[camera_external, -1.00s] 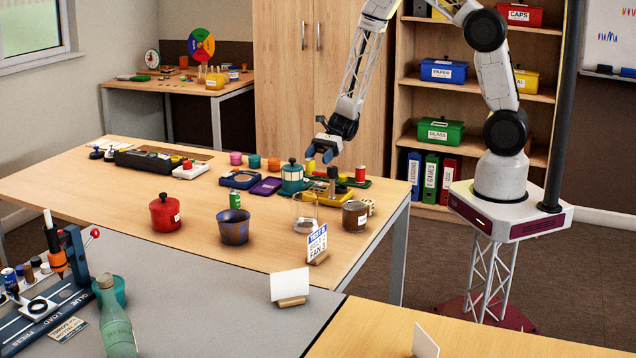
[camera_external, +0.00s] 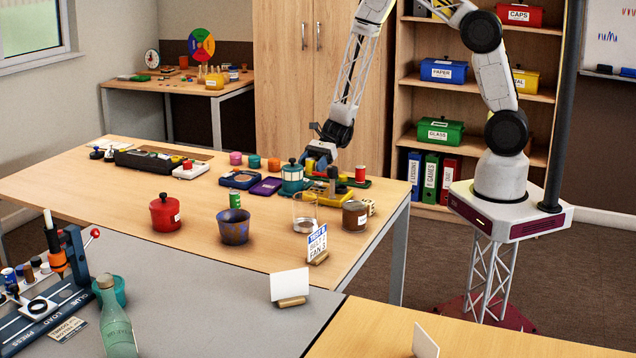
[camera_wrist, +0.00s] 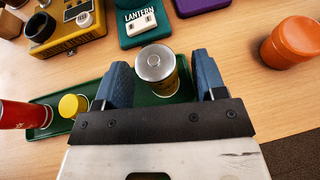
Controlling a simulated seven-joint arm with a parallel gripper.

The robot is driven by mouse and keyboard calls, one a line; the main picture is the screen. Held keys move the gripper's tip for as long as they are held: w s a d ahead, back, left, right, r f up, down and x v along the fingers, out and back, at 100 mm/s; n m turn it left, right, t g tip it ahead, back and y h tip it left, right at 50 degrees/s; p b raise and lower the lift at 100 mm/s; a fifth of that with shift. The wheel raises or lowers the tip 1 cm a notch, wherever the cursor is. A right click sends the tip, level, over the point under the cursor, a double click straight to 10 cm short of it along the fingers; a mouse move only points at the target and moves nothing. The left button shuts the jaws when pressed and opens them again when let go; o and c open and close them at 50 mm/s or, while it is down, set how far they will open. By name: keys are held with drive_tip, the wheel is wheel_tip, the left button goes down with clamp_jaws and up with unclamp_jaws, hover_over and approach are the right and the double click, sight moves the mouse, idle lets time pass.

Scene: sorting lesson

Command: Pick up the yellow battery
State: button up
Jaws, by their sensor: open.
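The yellow battery (camera_wrist: 160,86), with a silver top, stands upright between my fingers in the wrist view, at the dark green tray (camera_wrist: 110,78). My gripper (camera_wrist: 161,72) is open, with one blue finger on each side of it. A gap shows at the right finger; the left finger is close to the battery, and contact cannot be told.
A red can-like battery (camera_wrist: 18,115) and a short yellow piece (camera_wrist: 73,105) are left of my gripper. A yellow device (camera_wrist: 68,30) and a teal lantern (camera_wrist: 140,22) lie beyond. An orange pot (camera_wrist: 291,42) stands to the right, with bare table between.

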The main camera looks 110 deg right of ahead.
sight(313, 159)
drive_tip(key=shift+w+a+f, duration=0.2)
drive_tip(key=shift+w+a, duration=0.05)
drive_tip(key=shift+w, duration=0.15)
drive_tip(key=shift+c, duration=0.3)
drive_tip(key=c, duration=1)
drive_tip(key=shift+r, duration=0.15)
drive_tip(key=shift+r, duration=1.05)
drive_tip(key=shift+s+a+r, duration=0.2)
drive_tip(key=shift+s+r, duration=0.25)
drive_tip(key=shift+r, duration=0.2)
drive_tip(key=s+a, duration=0.2)
drive_tip(key=s, duration=0.2)
drive_tip(key=s+a+r, duration=0.1)
drive_tip(key=s+a, duration=0.1)
drive_tip(key=s, duration=0.3)
drive_tip(key=s+a, duration=0.2)
drive_tip(key=s, duration=0.2)
drive_tip(key=shift+s+a+r, duration=0.15)
drive_tip(key=shift+s, duration=0.2)
